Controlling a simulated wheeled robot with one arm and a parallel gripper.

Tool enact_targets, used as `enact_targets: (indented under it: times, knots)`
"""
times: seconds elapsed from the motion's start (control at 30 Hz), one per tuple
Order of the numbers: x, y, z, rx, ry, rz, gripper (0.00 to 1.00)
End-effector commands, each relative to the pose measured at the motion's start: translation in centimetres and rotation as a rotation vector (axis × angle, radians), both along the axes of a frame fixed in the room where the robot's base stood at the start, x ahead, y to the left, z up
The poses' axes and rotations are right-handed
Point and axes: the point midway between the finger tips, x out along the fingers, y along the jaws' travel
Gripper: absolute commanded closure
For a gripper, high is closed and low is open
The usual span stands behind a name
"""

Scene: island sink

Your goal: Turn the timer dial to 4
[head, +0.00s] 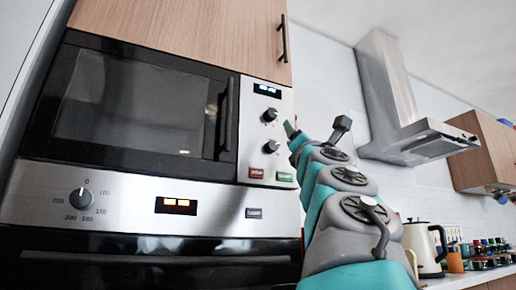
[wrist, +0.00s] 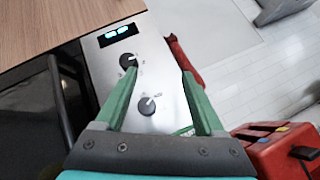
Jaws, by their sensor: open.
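The microwave's steel control panel carries two dark round dials. The upper dial (head: 270,115) lies below a lit display, and the lower dial (head: 271,147) lies under it. In the wrist view the upper dial (wrist: 128,60) is close to the left fingertip, and the lower dial (wrist: 147,106) shows between the fingers with a light pointer mark. The markings are too small to read, so I cannot tell which dial is the timer. My gripper (wrist: 162,72) is open and empty in front of the panel. In the head view its green fingertip (head: 289,129) is just right of the dials.
A red button (head: 256,173) and a green button (head: 284,177) sit below the dials. The black microwave handle (head: 224,116) stands out left of the panel. An oven with its own dial (head: 82,198) is below. A red object (wrist: 285,155) is at the wrist view's lower right.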

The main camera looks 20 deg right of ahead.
Motion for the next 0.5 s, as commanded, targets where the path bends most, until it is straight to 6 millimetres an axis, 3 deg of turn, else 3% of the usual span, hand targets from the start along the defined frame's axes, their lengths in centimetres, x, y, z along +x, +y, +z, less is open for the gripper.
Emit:
enact_targets:
  times: [0.1, 0.2, 0.5]
  knots:
    - [0.0, 3.2, 1.3, -0.209, 0.026, -0.049, 0.29]
    - [0.2, 4.6, 1.7, -0.293, 0.040, -0.067, 0.29]
    - [2.3, 4.7, 4.1, -0.319, 0.046, -0.070, 0.29]
